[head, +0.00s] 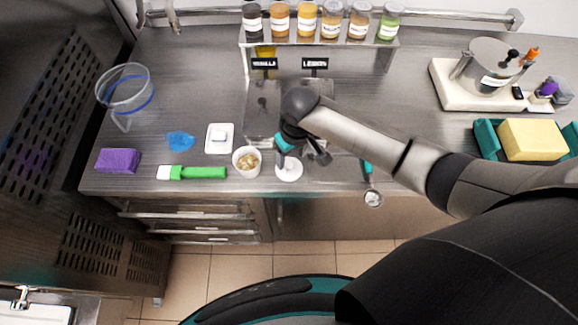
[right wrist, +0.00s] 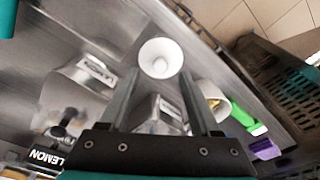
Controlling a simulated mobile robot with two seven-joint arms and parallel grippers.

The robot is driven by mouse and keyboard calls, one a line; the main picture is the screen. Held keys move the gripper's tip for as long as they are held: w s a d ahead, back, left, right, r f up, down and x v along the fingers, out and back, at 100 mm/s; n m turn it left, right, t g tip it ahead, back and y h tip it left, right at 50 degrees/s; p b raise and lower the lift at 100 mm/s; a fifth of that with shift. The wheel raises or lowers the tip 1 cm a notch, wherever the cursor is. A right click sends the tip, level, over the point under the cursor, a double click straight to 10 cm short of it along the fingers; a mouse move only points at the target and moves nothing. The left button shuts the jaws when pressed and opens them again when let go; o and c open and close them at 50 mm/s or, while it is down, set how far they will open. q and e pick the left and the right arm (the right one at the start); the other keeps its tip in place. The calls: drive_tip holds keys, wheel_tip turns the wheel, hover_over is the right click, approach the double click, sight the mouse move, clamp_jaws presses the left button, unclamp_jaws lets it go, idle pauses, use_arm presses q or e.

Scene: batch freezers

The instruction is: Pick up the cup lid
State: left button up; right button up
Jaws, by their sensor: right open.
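The cup lid (head: 289,169) is a small white round piece near the counter's front edge. In the right wrist view the white lid (right wrist: 161,57) shows between and just beyond the fingertips. My right gripper (head: 297,155) is above and beside the lid in the head view. Its two fingers are apart and empty in the right wrist view (right wrist: 159,75). A white cup (head: 246,172) with pale brown contents stands just left of the lid, and it shows beside a finger in the right wrist view (right wrist: 208,94). My left gripper is not in view.
A green-handled brush (head: 203,172), a purple sponge (head: 118,160) and a clear container (head: 124,90) are to the left. A scoop (head: 373,197) lies right of the lid. A rack of jars (head: 320,42) stands behind. The front counter edge is close to the lid.

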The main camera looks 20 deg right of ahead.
sight(289, 164)
drive_tip(key=shift+w+a+f+b, duration=0.1)
drive_tip(key=shift+w+f+b, duration=0.1)
drive_tip(key=shift+f, duration=0.8)
drive_tip(key=shift+w+a+f+b, duration=0.1)
drive_tip(key=shift+w+f, duration=0.1)
drive_tip(key=shift+f, duration=0.8)
drive_tip(key=shift+c, duration=0.3)
drive_tip(key=shift+d, duration=0.1)
clamp_jaws()
